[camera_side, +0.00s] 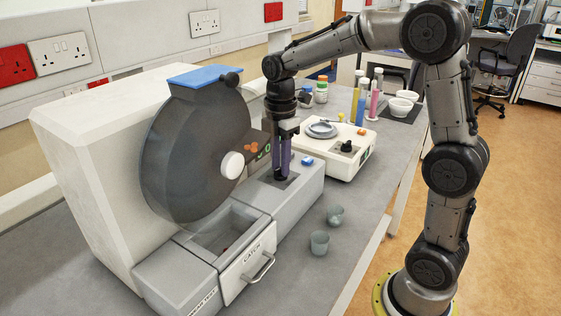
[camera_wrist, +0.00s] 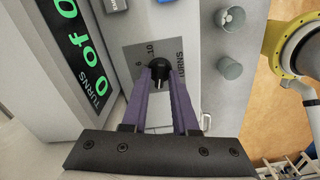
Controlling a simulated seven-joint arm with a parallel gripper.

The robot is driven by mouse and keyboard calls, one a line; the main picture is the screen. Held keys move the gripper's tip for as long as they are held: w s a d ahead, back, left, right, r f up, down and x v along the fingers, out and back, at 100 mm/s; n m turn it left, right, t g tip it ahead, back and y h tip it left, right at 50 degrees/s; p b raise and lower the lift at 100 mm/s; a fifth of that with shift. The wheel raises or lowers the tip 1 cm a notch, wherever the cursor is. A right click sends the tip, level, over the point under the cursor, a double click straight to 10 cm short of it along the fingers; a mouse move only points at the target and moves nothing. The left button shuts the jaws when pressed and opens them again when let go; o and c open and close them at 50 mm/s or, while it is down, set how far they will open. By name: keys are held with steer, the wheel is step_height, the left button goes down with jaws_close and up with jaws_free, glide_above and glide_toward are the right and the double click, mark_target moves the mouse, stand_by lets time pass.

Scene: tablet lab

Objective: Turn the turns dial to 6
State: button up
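The turns dial is a black knob (camera_wrist: 159,68) on a grey plate marked "TURNS", with "6" and "10" readable beside it in the wrist view. A pale pointer mark shows on the knob's near side; I cannot tell exactly which number it points to. My gripper (camera_wrist: 160,75) points down, its two purple fingers on either side of the knob. I cannot tell whether they press on it. The display (camera_wrist: 80,45) reads "0 of 0" in green.
The drum machine (camera_side: 90,150) has a large dark disc and a catch drawer (camera_side: 247,264). Two small cups (camera_side: 320,242) and (camera_side: 335,215) stand on the bench to the right. A white balance-like device (camera_side: 335,160) stands behind my gripper. A blue button (camera_side: 307,160) is on the ledge.

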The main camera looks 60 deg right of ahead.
jaws_close()
steer(key=m, duration=0.4)
steer(key=shift+m, duration=0.4)
steer(key=m, duration=0.4)
steer(key=shift+m, duration=0.3)
steer(key=m, duration=1)
steer(key=shift+r+m, duration=0.1)
steer(key=shift+m, duration=0.2)
steer(key=shift+o, duration=1.7)
jaws_free()
